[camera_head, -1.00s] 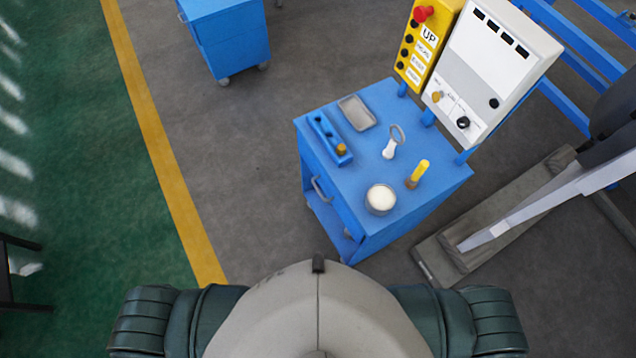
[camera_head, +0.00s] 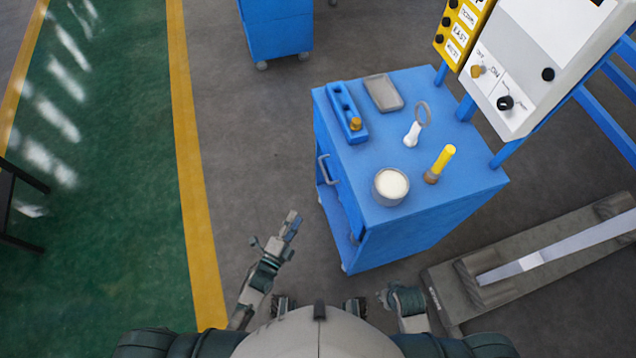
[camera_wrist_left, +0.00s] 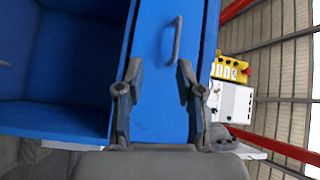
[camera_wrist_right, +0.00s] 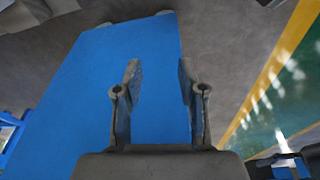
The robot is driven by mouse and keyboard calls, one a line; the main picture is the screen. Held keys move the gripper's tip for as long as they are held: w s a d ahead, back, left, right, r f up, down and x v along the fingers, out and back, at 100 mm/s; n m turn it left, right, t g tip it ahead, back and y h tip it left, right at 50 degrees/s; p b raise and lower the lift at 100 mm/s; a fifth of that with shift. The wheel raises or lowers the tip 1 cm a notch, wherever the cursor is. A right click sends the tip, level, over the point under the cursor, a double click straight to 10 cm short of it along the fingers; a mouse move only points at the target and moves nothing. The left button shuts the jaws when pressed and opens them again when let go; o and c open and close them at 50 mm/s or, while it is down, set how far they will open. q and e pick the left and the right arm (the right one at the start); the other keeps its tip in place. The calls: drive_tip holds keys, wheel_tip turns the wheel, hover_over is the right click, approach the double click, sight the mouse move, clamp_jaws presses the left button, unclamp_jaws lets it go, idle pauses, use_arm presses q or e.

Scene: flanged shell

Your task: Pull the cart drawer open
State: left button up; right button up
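The blue cart (camera_head: 440,205) stands right of centre in the head view, its drawer shut. The drawer's grey handle (camera_head: 328,170) is on the cart's left side; it also shows in the left wrist view (camera_wrist_left: 174,40), on the blue drawer front (camera_wrist_left: 160,90). My left gripper (camera_head: 291,222) is left of the cart, below the handle in the picture and apart from it. In the left wrist view its fingers are spread and empty, with the handle beyond the tips. My right gripper (camera_wrist_right: 157,75) is open and empty, facing a plain blue side of the cart (camera_wrist_right: 100,90).
On the cart top are a blue holder (camera_head: 347,112), a grey tray (camera_head: 383,93), a magnifier-like tool (camera_head: 415,125), a yellow-handled tool (camera_head: 440,163) and a white-filled bowl (camera_head: 391,186). A control panel (camera_head: 520,75) rises behind.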

use_arm(q)
wheel_tip(320, 180, up, 2)
drive_tip(key=d+r+m, duration=0.1)
drive_tip(key=d, duration=0.1)
drive_tip(key=b, duration=0.1)
approach(323, 171)
drive_tip(key=w+f, duration=0.1)
drive_tip(key=w, duration=0.1)
drive_tip(key=shift+t+h, duration=0.4)
drive_tip(key=x, duration=0.2)
drive_tip(key=d+b+x, duration=0.1)
drive_tip(key=x, duration=0.5)
drive_tip(key=shift+s+d+f, duration=0.1)
drive_tip(key=shift+d+f, duration=0.1)
drive_tip(key=shift+d, duration=0.05)
drive_tip(key=shift+a, duration=0.5)
drive_tip(key=c, duration=0.6)
clamp_jaws()
use_arm(e)
drive_tip(key=w+a+r+t, duration=0.1)
drive_tip(key=w+r+t, duration=0.2)
drive_tip(key=w+r, duration=0.1)
drive_tip(key=shift+w+y, duration=0.25)
drive_tip(key=shift+y, duration=0.15)
use_arm(q)
drive_tip(key=shift+d+r, duration=0.1)
drive_tip(key=shift+d, duration=0.1)
